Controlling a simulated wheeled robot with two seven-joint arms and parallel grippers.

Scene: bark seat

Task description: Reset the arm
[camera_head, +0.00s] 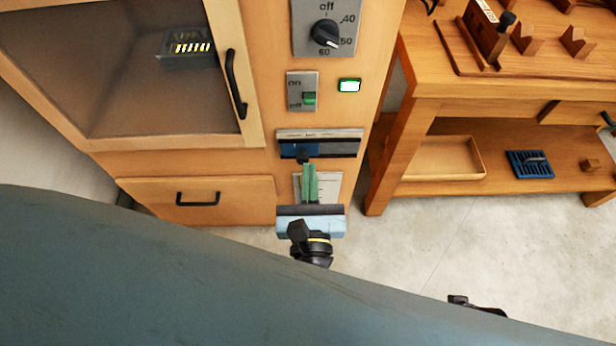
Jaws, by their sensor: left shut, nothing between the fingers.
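My left gripper (309,168) is in front of the narrow control column of a wooden cabinet (265,135). Its two green fingers are shut together with nothing between them, and they point up toward a dark slot panel (335,149) with a blue part and a small black knob. Whether the fingertips touch the panel I cannot tell. The gripper's light blue body covers part of a white label (327,186). My right gripper is not in view.
Above are a dial (325,33), a green switch (308,98) and a lit lamp (349,86). The glass door (120,70) and drawer (200,200) look shut. A wooden workbench (430,75) holds a tray (440,158) and a blue rack (530,164). The floor (430,245) between is clear.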

